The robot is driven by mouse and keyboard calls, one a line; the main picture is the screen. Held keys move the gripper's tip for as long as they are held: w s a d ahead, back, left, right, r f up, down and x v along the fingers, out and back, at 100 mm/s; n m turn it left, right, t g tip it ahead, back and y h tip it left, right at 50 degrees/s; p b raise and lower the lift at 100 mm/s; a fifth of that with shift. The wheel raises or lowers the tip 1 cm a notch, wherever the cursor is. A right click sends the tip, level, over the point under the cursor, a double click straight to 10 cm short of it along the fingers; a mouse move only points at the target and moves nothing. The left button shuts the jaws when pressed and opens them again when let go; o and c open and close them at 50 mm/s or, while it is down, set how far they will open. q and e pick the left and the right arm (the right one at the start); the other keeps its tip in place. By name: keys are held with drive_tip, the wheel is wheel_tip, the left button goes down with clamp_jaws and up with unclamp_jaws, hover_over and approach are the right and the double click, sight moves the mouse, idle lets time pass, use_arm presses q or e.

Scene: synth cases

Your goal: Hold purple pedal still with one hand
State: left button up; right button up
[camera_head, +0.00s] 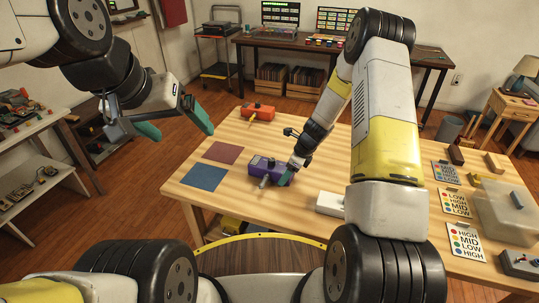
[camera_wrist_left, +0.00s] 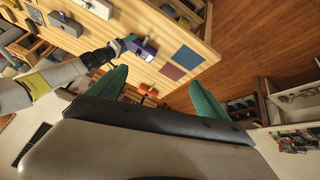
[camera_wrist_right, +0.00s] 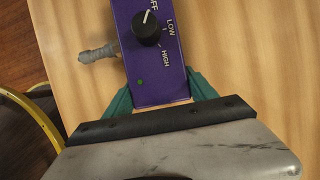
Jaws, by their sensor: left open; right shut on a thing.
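The purple pedal (camera_head: 262,166) lies on the wooden table in the head view, near its front middle. It has a black knob, LOW and HIGH lettering and a grey plug on its side. My right gripper (camera_head: 292,172) is shut on it; in the right wrist view its green fingers press on both sides of the pedal (camera_wrist_right: 158,70). The pedal also shows in the left wrist view (camera_wrist_left: 140,48). My left gripper (camera_head: 172,131) is open and empty, in the air left of the table, away from the pedal.
A blue square (camera_head: 204,176) and a red square (camera_head: 222,152) lie left of the pedal. An orange box (camera_head: 258,112) sits at the table's far side. A white box (camera_head: 330,203) is right of the pedal. Label cards (camera_head: 453,202) and a clear bin (camera_head: 508,212) stand farther right.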

sight(263, 182)
use_arm(q)
drive_tip(key=shift+c, duration=0.4)
